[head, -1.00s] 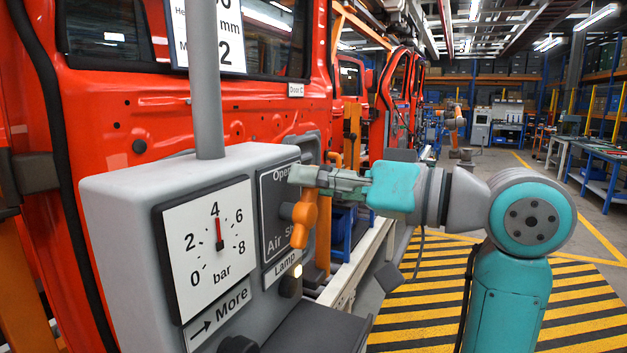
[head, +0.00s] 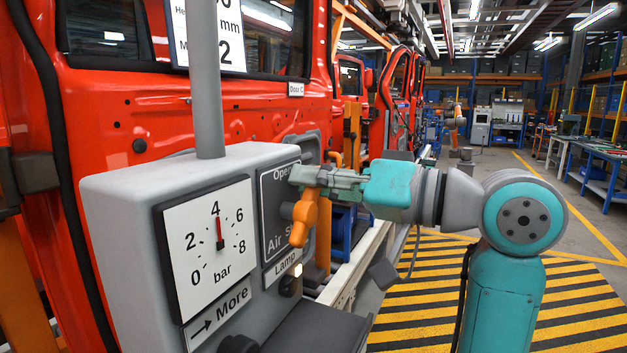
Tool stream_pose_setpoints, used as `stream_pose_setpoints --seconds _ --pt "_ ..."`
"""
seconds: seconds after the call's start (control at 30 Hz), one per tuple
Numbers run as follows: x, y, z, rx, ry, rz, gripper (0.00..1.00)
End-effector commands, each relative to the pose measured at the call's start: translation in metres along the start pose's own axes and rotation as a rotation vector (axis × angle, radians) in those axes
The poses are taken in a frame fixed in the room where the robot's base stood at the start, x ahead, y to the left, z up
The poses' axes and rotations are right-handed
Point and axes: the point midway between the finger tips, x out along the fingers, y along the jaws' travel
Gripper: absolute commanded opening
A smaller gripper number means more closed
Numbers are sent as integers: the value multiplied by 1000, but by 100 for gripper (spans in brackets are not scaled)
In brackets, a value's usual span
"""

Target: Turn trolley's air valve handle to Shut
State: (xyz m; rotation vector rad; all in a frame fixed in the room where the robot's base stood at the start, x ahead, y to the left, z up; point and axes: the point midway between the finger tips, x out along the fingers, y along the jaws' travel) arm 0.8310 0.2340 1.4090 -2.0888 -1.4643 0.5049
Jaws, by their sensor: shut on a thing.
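The orange air valve handle (head: 300,222) sits on the front of the grey trolley box (head: 130,200). Its lower end hangs down and its upper end is up by my gripper. The dark valve plate (head: 270,225) behind it reads "Open" at the top and "Air S..." lower down, the rest hidden by the handle. My gripper (head: 308,178) comes in from the right, level, and is shut on the upper part of the handle; its fingers partly cover it. The gauge (head: 210,240) needle points at about 4 bar.
A lit lamp (head: 297,270) and a dark knob sit below the valve. A grey pole (head: 207,80) rises from the box. A red door (head: 140,130) stands close behind. Striped floor (head: 420,310) lies open to the right.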

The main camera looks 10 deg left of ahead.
Motion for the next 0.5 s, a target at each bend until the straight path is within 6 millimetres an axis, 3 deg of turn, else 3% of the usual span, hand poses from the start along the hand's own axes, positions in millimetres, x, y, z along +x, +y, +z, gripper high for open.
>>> stream_pose_setpoints --seconds 0.17,0.2,0.23,0.5 --pt "0 0 0 -1 0 1 0" --pt "0 0 0 -1 0 1 27" --pt "0 0 0 -1 0 1 33" --pt "0 0 0 -2 0 1 33"
